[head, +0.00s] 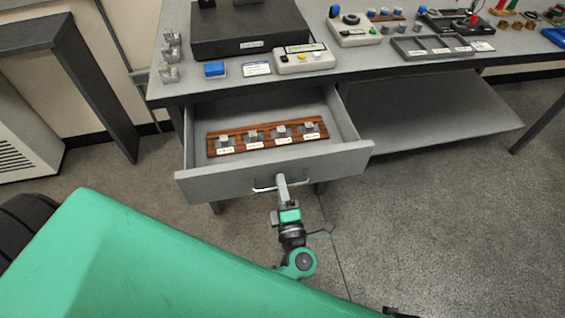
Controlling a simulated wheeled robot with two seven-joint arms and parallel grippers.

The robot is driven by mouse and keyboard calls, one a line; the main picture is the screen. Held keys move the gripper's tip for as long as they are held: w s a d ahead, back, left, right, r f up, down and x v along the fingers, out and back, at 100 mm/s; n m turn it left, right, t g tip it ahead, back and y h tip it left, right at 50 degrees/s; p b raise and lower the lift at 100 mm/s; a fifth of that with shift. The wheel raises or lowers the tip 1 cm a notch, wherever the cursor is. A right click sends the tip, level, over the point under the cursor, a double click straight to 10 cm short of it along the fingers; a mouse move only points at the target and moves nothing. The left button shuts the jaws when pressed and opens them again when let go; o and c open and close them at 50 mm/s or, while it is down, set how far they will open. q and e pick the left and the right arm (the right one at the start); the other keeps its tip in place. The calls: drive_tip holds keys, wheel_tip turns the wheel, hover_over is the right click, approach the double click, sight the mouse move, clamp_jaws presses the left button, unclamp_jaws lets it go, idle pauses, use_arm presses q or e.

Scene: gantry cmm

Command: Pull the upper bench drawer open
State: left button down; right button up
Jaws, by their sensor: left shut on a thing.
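The upper bench drawer (203,187) is grey and stands well out from under the bench top. Inside it lies a wooden strip (237,135) with several small metal blocks and white labels. My left gripper (281,183) is at the middle of the drawer front, shut on the drawer's bar handle (262,185). The gripper hides part of the handle. My right gripper is not in view.
The grey bench top (360,63) above holds a dark plate (245,30), a control box (304,59), a blue block (214,69) and a divided tray (411,51). A lower shelf (440,115) is right of the drawer. The floor at right is clear.

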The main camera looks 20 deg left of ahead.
use_arm(q)
drive_tip(key=shift+r+v, duration=0.15)
drive_tip(key=shift+v, duration=0.7)
drive_tip(key=shift+r+v, duration=0.2)
drive_tip(key=shift+v, duration=0.65)
drive_tip(key=shift+r+v, duration=0.15)
drive_tip(key=shift+v, duration=0.75)
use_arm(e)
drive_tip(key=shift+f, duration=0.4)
use_arm(q)
drive_tip(key=shift+s, duration=0.1)
drive_tip(key=c, duration=1.8)
unclamp_jaws()
drive_tip(key=shift+d, duration=0.1)
